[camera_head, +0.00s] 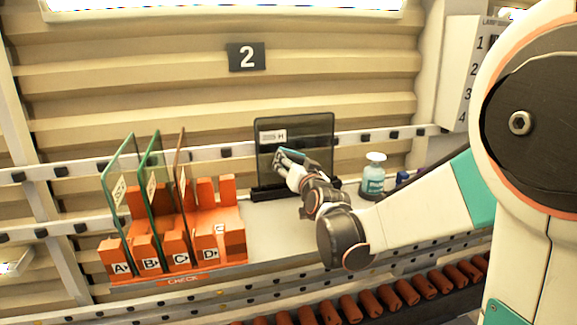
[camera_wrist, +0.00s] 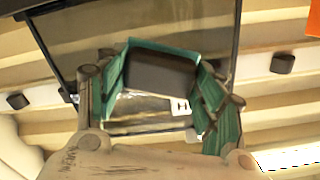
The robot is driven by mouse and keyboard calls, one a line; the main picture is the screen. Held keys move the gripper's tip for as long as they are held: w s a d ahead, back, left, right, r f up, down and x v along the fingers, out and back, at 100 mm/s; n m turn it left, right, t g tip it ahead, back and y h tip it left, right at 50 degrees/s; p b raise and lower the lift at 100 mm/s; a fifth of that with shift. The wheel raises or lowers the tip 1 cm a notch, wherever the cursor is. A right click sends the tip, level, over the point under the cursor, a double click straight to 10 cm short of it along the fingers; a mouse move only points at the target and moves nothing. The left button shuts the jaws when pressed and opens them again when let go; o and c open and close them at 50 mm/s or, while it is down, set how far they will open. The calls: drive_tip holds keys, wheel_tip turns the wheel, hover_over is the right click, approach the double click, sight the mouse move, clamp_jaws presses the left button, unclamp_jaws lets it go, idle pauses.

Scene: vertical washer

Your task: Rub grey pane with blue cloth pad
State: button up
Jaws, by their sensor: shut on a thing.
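The grey pane (camera_head: 312,135) stands upright in a black holder on the shelf, with a white label marked H at its upper left. It also fills the background in the wrist view (camera_wrist: 195,28). My gripper (camera_head: 287,165) is in front of the pane's left-middle part. In the wrist view my gripper (camera_wrist: 168,90) is shut on the blue cloth pad (camera_wrist: 160,74), which shows a dark back and a teal edge between the fingers. In the head view only a small blue edge of the pad shows. I cannot tell whether the pad touches the pane.
An orange rack (camera_head: 205,245) with several coloured panes stands at the left. A bottle with teal liquid (camera_head: 374,178) and a small blue-capped item (camera_head: 402,178) stand right of the pane. A roller conveyor (camera_head: 390,295) runs along the front. The shelf between rack and pane is clear.

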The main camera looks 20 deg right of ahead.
drive_tip(key=shift+d, duration=1.05)
drive_tip(key=shift+a, duration=0.1)
drive_tip(key=shift+w+a, duration=0.2)
drive_tip(key=shift+a, duration=1.7)
drive_tip(key=shift+c, duration=0.4)
drive_tip(key=shift+s, duration=0.15)
drive_tip(key=shift+s+r+p, duration=0.15)
drive_tip(key=shift+s, duration=1.25)
drive_tip(key=shift+s+r+p, duration=0.1)
drive_tip(key=shift+s+p, duration=0.05)
drive_tip(key=shift+s, duration=1.2)
drive_tip(key=shift+s, duration=0.15)
drive_tip(key=s, duration=0.3)
drive_tip(key=shift+r+p, duration=0.2)
drive_tip(key=shift+p, duration=0.15)
